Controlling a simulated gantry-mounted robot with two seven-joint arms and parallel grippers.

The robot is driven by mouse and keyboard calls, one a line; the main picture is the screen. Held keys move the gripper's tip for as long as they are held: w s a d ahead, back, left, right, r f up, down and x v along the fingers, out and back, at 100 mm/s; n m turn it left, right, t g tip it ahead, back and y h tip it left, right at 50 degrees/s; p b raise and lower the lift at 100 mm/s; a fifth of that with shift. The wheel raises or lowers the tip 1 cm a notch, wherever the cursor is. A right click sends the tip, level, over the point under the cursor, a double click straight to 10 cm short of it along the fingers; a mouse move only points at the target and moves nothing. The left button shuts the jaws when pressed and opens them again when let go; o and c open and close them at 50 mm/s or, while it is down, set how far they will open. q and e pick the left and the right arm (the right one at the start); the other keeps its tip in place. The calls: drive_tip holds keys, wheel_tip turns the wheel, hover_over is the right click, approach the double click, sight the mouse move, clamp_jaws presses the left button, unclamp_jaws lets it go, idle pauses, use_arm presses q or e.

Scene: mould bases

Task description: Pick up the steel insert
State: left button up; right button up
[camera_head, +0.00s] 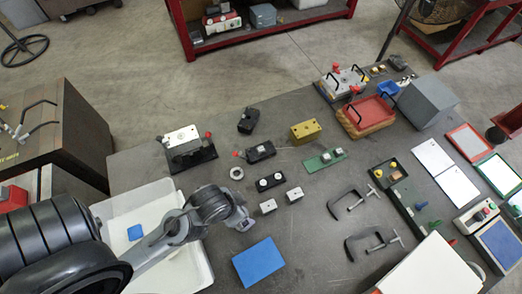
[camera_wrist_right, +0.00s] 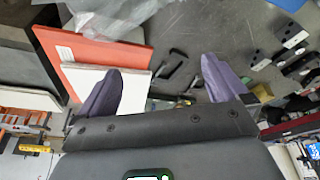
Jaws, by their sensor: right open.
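Two small light-grey steel-looking blocks, (camera_head: 268,206) and (camera_head: 294,195), stand apart near the table's middle; I cannot tell which is the steel insert. Two similar pale blocks with dark holes, (camera_wrist_right: 293,40) and (camera_wrist_right: 260,60), show at the upper right of the right wrist view. My left gripper (camera_head: 243,224) hangs left of the blocks, apart from them; its jaws are too small to read. My right gripper (camera_wrist_right: 162,66) is open and empty, its two purple fingers wide apart. It is outside the head view.
A blue pad (camera_head: 259,262) lies in front of the blocks. Black bases (camera_head: 261,152) and a metal ring (camera_head: 237,173) lie behind. Black clamps (camera_head: 353,198) are to the right. A white tray (camera_head: 189,267) is under my left arm. A red panel (camera_wrist_right: 100,52) is near my right gripper.

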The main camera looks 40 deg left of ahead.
idle(0.3)
drive_tip(key=shift+d, duration=0.15)
drive_tip(key=c, duration=0.6)
drive_tip(key=shift+o, duration=0.2)
drive_tip(key=shift+r, duration=0.1)
